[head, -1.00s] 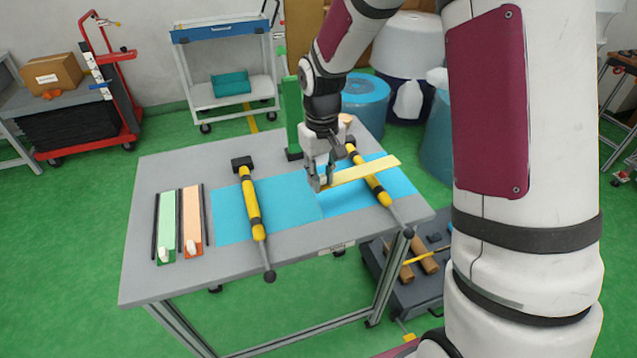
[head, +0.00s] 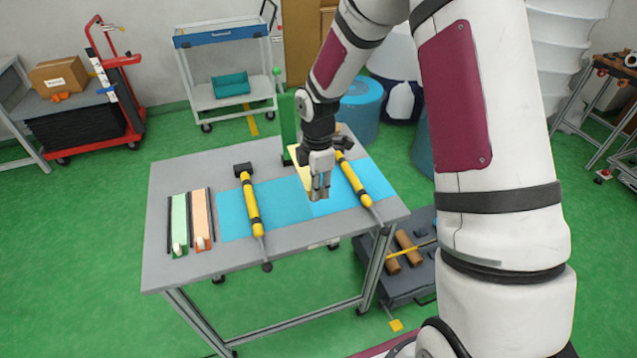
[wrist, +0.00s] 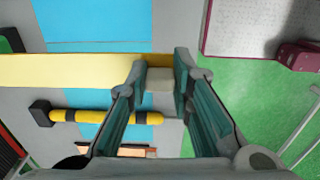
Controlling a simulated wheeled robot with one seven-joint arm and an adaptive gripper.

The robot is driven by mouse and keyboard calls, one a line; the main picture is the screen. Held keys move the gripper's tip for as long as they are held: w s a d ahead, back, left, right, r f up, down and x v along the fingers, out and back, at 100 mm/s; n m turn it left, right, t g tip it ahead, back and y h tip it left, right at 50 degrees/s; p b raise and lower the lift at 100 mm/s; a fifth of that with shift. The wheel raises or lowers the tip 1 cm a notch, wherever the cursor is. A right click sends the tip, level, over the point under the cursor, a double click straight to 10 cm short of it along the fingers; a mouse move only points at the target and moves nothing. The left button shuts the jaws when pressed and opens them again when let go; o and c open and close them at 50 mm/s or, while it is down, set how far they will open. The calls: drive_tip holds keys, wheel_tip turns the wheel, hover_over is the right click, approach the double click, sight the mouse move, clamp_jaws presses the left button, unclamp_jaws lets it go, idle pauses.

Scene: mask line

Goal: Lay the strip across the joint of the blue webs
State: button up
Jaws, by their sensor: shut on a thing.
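My gripper (head: 319,196) is over the front part of the blue webs, near their joint. It is shut on a pale tab (wrist: 160,80) at the end of the yellow strip (wrist: 75,72). In the head view the strip (head: 301,172) runs back from the gripper, partly hidden by it. In the wrist view it stretches left across blue web. The left blue web (head: 280,208) and right blue web (head: 345,205) lie flat on the table, meeting beneath the gripper. The strip looks raised; its exact height is unclear.
A left yellow-black bar (head: 250,200) and a right one (head: 357,183) lie across the webs. Green (head: 179,218) and orange (head: 201,217) strips with white tabs lie at the left of the grey table (head: 190,268). A green post (head: 289,130) stands at the back.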

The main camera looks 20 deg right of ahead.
sight(318, 221)
drive_tip(key=shift+f+b, duration=1.7)
drive_tip(key=shift+f, duration=3.5)
drive_tip(key=shift+f, duration=0.25)
drive_tip(key=o, duration=0.9)
drive_tip(key=shift+o, duration=0.2)
